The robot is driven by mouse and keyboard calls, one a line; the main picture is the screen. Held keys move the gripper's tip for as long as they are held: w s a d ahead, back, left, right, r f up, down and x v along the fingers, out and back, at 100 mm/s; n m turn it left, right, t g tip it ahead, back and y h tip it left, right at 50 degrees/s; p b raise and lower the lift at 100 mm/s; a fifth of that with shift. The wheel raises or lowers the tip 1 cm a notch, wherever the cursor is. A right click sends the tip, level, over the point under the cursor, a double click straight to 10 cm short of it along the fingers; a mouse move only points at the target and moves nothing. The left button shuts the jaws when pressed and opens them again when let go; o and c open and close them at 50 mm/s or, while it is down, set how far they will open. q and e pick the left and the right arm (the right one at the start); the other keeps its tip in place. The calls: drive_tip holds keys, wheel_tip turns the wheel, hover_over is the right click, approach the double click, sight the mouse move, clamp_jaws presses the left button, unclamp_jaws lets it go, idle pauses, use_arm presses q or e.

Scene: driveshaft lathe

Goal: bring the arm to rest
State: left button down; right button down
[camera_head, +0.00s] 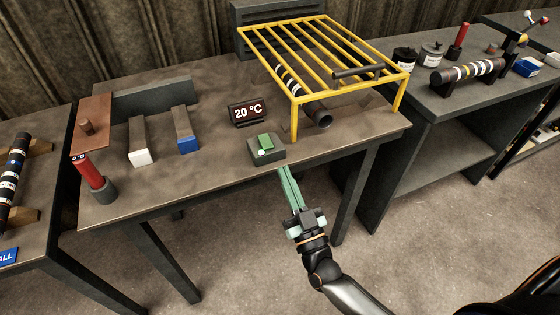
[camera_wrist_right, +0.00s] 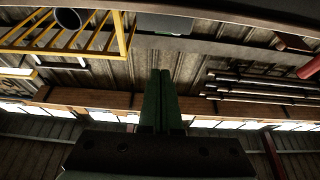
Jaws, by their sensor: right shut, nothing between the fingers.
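My right arm comes in from the bottom right in the head view. Its gripper (camera_head: 283,171) has long pale green fingers pointing away from me, at the front edge of the middle bench (camera_head: 215,168), just below a small dark box with a green button (camera_head: 265,150). In the right wrist view the fingers (camera_wrist_right: 161,72) lie side by side, shut, with nothing between them. I cannot tell whether the fingertips touch the box or the bench edge. My left gripper is not in view.
A yellow slatted rack (camera_head: 330,54) stands at the bench's back right, with a dark shaft (camera_head: 290,82) under it. A 20 °C display (camera_head: 248,112), a red cylinder (camera_head: 86,170) and blocks stand left. Another bench (camera_head: 440,100) is at right. Floor in front is free.

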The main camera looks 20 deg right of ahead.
drive_tip(key=shift+s+f, duration=0.1)
drive_tip(key=shift+s, duration=0.15)
idle(0.4)
